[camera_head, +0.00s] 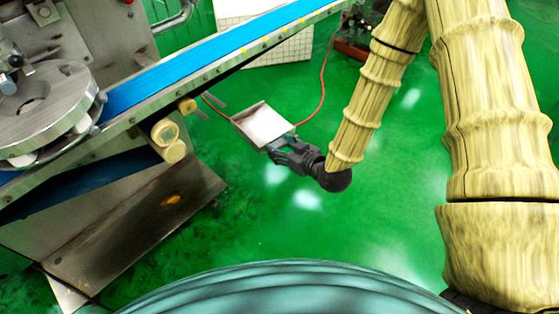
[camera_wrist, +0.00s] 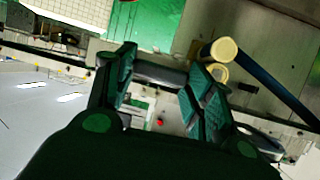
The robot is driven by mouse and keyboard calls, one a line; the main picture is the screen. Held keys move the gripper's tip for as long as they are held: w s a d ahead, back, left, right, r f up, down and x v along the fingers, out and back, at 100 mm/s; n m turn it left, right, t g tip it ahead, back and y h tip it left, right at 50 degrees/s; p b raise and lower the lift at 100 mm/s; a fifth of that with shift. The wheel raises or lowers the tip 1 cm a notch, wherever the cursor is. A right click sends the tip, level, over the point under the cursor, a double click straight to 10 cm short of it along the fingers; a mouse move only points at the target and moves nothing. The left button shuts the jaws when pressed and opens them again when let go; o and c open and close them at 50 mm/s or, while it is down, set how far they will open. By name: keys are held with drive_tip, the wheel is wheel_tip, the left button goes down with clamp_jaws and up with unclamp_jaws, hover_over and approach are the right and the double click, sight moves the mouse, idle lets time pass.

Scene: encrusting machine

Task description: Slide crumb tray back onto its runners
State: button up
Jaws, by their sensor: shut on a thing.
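The crumb tray (camera_head: 262,125) is a shallow, pale grey tray with raised side walls. It is in the air below the conveyor's lower side, tilted in the head view. My gripper (camera_head: 287,148) is shut on its near right edge. In the wrist view, a grey bar spans between my two dark green fingers (camera_wrist: 160,72); it looks like the tray's held edge. Two short grey bars (camera_head: 215,100) stick out under the conveyor, left of the tray and apparently apart from it; they may be the runners. The exact hold is partly hidden by the fingers.
The blue-belt conveyor (camera_head: 225,48) slopes above the tray. Cream rollers (camera_head: 165,132) hang under it and also show in the wrist view (camera_wrist: 222,50). A metal base panel (camera_head: 150,215) stands lower left. A red cable (camera_head: 323,85) runs behind. Green floor (camera_head: 290,225) is clear.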

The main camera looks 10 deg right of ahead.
sight(260, 141)
drive_tip(key=shift+w+a+f+n+g+y+b, duration=0.2)
drive_tip(key=shift+f+n+y+b, duration=0.3)
drive_tip(key=shift+b, duration=0.35)
drive_tip(key=shift+w+a+f+n+g+y+b, duration=0.1)
drive_tip(key=shift+a+f+n+g+y+b, duration=0.15)
drive_tip(key=shift+f+b, duration=0.5)
drive_tip(key=shift+w+r, duration=0.1)
drive_tip(key=shift+r, duration=0.1)
drive_tip(key=shift+r+b+x, duration=0.15)
drive_tip(key=shift+b+x, duration=0.3)
drive_tip(key=shift+x, duration=1)
drive_tip(key=shift+r+b+x, duration=0.15)
drive_tip(key=shift+b+x, duration=0.35)
drive_tip(key=shift+x, duration=0.95)
drive_tip(key=shift+r+b+x, duration=0.2)
drive_tip(key=shift+b+x, duration=0.25)
drive_tip(key=shift+x, duration=1.05)
drive_tip(key=w+a+b, duration=0.3)
drive_tip(key=w+a, duration=0.9)
drive_tip(key=w, duration=0.5)
drive_tip(key=shift+a, duration=0.25)
drive_tip(key=shift+f, duration=0.3)
drive_tip(key=o, duration=1.2)
